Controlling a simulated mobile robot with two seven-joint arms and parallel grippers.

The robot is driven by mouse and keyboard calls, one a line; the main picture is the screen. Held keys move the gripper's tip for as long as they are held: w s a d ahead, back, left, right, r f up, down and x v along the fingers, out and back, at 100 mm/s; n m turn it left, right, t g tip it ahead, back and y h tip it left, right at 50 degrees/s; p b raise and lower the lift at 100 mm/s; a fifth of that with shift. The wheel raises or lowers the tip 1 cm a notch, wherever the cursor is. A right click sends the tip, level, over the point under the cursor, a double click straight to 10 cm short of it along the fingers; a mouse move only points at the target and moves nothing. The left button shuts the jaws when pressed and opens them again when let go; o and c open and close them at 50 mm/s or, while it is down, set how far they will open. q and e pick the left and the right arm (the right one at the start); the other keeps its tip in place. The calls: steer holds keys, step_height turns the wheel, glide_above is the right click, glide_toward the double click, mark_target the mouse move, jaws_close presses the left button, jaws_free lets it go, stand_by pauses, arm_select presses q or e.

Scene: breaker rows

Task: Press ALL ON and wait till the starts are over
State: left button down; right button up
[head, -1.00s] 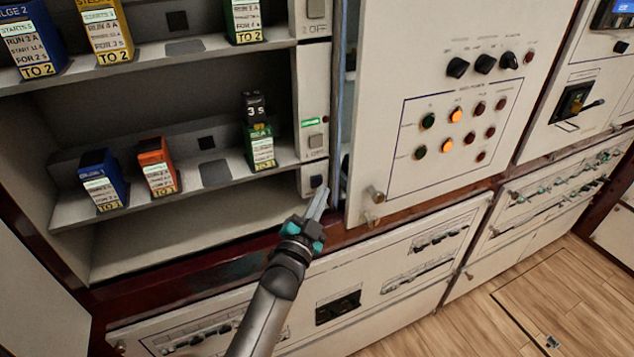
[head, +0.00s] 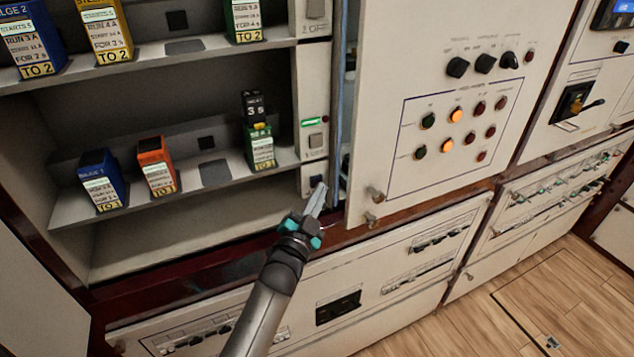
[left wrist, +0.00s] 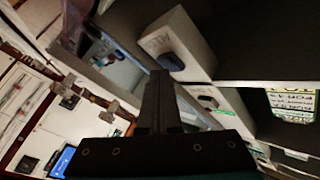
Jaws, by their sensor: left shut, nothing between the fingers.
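My left gripper (head: 318,197) is shut with nothing between its fingers. Its tips are just in front of and slightly below a dark blue button (head: 317,180) on the small panel at the lower right of the open cabinet. I cannot tell whether they touch it. In the left wrist view the shut fingers (left wrist: 159,85) point towards the dark blue button (left wrist: 170,62) on a pale block, with faint lettering beside it. Above, a switch panel (head: 314,145) has a green label and a small red lamp. My right gripper is not in view.
Blue (head: 103,180), orange (head: 157,166) and green (head: 261,147) modules stand on the lower shelf (head: 215,177); the green one has a black "3 s" block on top. More stand above. The open door (head: 375,150) at the right has knobs and lamps, two lit orange.

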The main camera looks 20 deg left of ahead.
arm_select(q)
steer(key=shift+w+a, duration=0.3)
stand_by(0.4)
stand_by(0.3)
steer(key=shift+s+d, duration=0.6)
steer(key=s+d+p, duration=0.2)
steer(key=s+d, duration=0.1)
steer(key=shift+s+d, duration=0.15)
steer(key=shift+d, duration=0.25)
stand_by(0.7)
